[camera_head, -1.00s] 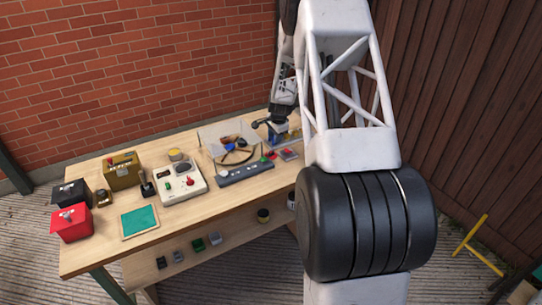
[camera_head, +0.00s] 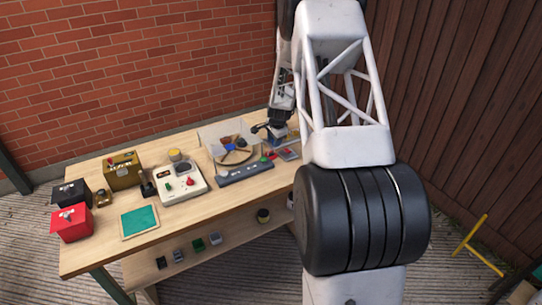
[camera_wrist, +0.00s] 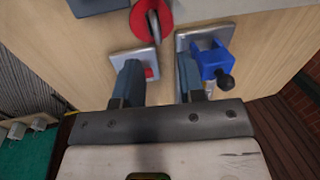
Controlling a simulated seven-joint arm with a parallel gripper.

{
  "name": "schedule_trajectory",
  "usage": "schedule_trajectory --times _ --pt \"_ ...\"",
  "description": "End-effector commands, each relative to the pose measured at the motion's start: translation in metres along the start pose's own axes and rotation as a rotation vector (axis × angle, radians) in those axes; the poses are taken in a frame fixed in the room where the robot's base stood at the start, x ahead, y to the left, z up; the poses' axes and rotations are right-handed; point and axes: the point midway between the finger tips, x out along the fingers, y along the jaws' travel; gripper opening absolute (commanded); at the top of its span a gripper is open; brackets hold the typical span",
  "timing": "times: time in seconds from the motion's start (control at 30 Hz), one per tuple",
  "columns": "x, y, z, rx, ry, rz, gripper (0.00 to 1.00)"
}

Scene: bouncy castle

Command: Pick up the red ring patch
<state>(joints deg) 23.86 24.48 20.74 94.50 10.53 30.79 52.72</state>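A red ring (camera_wrist: 165,30) shows at the top of the wrist view, with a pale grey bar against it; this looks like the red ring patch. In the head view a small red spot (camera_head: 271,156) near the round dish may be the same thing, but it is too small to tell. My gripper (camera_wrist: 158,70) is open, its two dark fingers apart, with nothing held between them. The ring lies beyond the fingertips, apart from them. In the head view my gripper (camera_head: 268,129) is over the bench's right end.
A blue block with a black knob (camera_wrist: 212,62) stands on a grey plate right beside the right finger. A grey plate (camera_wrist: 122,57) with a red button is by the left finger.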

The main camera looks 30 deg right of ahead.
Motion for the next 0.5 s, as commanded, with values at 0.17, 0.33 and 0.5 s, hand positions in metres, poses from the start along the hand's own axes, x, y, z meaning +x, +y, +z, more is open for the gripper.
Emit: schedule_trajectory --times 0.17,0.33,0.5 --pt "0.008 0.001 0.001 0.0 -0.001 0.001 0.37" --pt "0.024 0.001 0.002 0.0 -0.001 0.002 0.37" --pt "0.042 0.001 0.003 0.0 0.0 0.001 0.37"
